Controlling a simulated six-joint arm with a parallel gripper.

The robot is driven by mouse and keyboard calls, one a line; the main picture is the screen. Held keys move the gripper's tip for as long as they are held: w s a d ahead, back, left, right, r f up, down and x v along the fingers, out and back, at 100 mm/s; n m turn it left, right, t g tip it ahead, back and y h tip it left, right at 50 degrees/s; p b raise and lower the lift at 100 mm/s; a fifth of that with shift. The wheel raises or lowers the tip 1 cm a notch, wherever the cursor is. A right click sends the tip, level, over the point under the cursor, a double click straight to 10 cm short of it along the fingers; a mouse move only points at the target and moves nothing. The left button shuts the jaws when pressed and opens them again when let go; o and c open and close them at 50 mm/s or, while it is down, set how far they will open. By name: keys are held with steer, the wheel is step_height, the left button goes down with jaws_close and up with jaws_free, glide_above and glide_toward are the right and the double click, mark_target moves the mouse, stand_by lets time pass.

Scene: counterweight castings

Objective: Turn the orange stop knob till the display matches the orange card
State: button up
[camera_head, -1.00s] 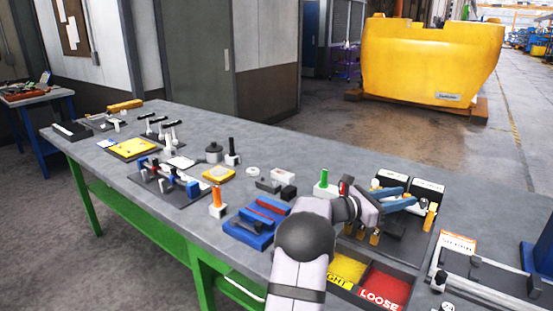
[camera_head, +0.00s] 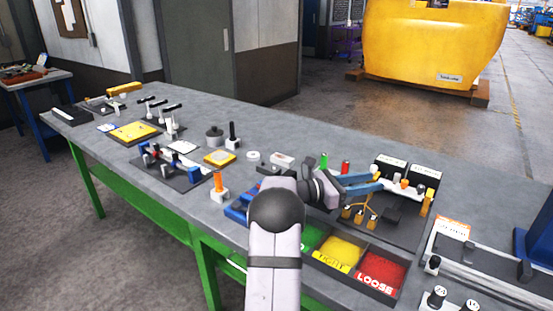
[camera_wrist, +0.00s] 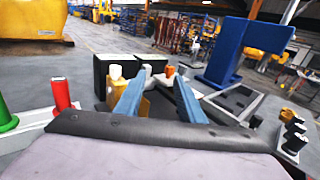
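My gripper (camera_head: 380,181) has two blue fingers, spread apart with nothing visible between the tips. In the wrist view, the open fingers (camera_wrist: 158,82) point toward a small orange knob (camera_wrist: 168,70) between white knobs, in front of dark boxes. The orange knob (camera_head: 404,183) also shows in the head view, just right of the fingertips; contact cannot be told. Two black boxes (camera_head: 425,175) with white tops stand behind it; any display reading is too small to read. A white card with an orange band (camera_head: 452,229) lies right of the knob panel; its print is unreadable.
Yellow-orange pegs (camera_head: 372,222) stand on the dark panel below my gripper. A tray with green, yellow and red (camera_head: 383,277) sections lies in front. A rail fixture (camera_head: 485,275) and blue stand (camera_head: 538,240) are at right. Red and green cylinders (camera_wrist: 62,95) stand left in the wrist view.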

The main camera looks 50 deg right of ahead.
steer(key=w+a+r+n+t+h+p, duration=0.1)
steer(key=w+a+n+t+p, duration=0.1)
steer(key=w+n+t, duration=0.5)
steer(key=w+a+r+n+t+h+p, duration=0.1)
steer(key=w+a+n+t, duration=0.4)
steer(key=w+n, duration=0.7)
steer(key=shift+w+a+r+t+p, duration=0.3)
steer(key=shift+w+r+t, duration=0.7)
steer(key=shift+w, duration=2.6)
steer(key=shift+d+f+t, duration=0.1)
steer(key=shift+f+t, duration=0.2)
steer(key=shift+f, duration=0.05)
